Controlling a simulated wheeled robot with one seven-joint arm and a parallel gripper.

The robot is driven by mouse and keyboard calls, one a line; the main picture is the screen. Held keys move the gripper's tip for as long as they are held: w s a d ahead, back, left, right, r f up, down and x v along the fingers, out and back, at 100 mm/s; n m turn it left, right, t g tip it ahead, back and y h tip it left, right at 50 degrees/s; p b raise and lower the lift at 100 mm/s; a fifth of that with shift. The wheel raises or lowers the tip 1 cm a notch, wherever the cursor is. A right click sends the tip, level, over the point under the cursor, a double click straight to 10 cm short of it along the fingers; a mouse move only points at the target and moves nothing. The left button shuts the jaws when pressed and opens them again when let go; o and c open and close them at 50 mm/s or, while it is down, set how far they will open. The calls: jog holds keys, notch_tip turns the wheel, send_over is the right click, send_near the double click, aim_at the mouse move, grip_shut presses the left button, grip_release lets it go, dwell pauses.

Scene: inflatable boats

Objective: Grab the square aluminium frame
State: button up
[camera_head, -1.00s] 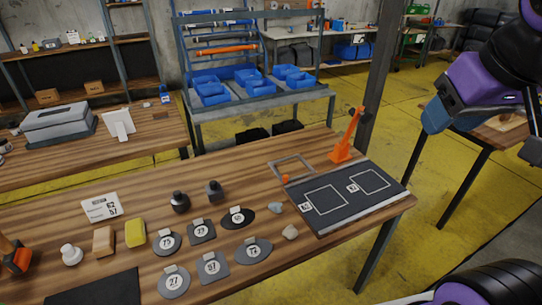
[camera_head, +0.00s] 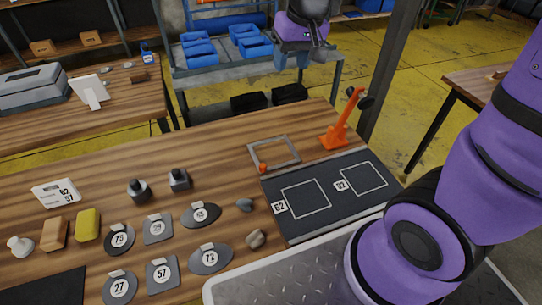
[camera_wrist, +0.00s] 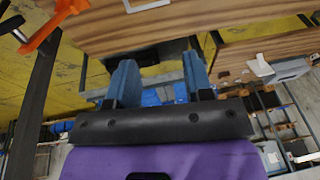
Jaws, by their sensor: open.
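The square aluminium frame (camera_head: 291,142) lies flat on the wooden workbench in the head view, left of the orange stand and touching or very near the dark mat's back edge. A small orange piece (camera_head: 263,168) is at its near left corner. In the wrist view, part of the frame (camera_wrist: 147,5) shows at the top edge, cut off. My gripper (camera_head: 291,62) is raised beyond the bench's far edge, apart from the frame. Its two blue fingers (camera_wrist: 160,82) are spread with nothing between them in the wrist view.
A dark mat (camera_head: 322,218) with two outlined squares lies in front of the frame. An orange clamp-like stand (camera_head: 341,125) rises to the right. Several labelled dark plates and small blocks are at the left. Blue bins (camera_head: 250,45) stand on a rack behind.

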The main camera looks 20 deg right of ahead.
jog(key=w+a+f+g, duration=0.1)
jog(key=w+a+f, duration=0.1)
jog(key=w+f, duration=0.35)
jog(key=w+a+f, duration=0.2)
jog(key=f, duration=0.6)
jog(key=g+h, duration=0.1)
send_over(257, 162)
jog(key=f, duration=1.8)
jog(key=shift+d+f, duration=0.2)
jog(key=shift+f, duration=0.2)
jog(key=shift+w+a+f, duration=0.1)
jog(key=shift+f, duration=1.4)
jog(key=shift+a+f, duration=0.1)
jog(key=shift+f, duration=1.4)
jog(key=shift+c, duration=0.5)
grip_shut()
